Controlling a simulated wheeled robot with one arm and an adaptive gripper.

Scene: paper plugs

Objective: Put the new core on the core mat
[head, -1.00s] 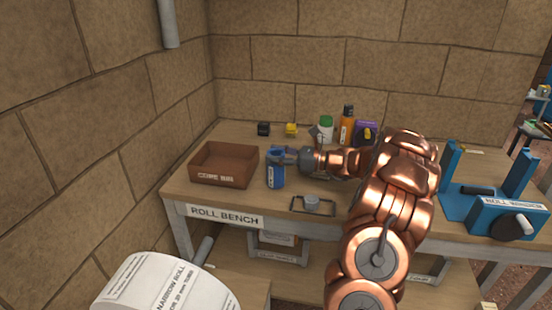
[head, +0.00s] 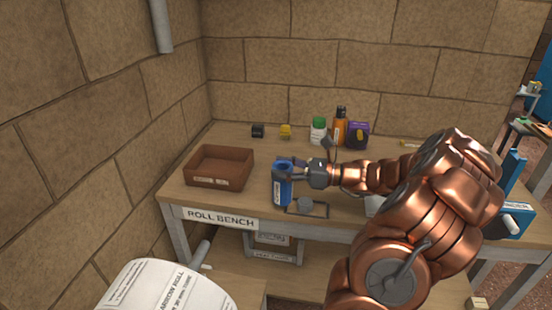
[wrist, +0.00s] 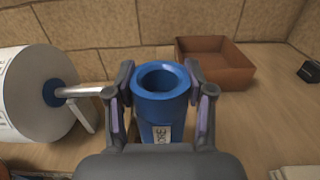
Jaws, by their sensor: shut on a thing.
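A blue hollow core (head: 281,190) with a white label is at the front of the roll bench, right of the brown bin. In the wrist view the core (wrist: 161,100) is upright between my two fingers, its open top toward the camera. My gripper (head: 292,172) is shut on it from the right. I cannot tell whether its base touches the bench. A thin dark rectangular outline with a grey round piece (head: 306,204) lies just right of the core; I cannot tell whether this is the core mat. No mat label is readable.
The brown open bin (head: 219,182) stands left of the core. Small black and yellow blocks (head: 285,131), bottles (head: 339,126) and a purple box (head: 358,136) line the back. A blue winder (head: 513,215) is at right. A white paper roll (wrist: 30,95) shows left in the wrist view.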

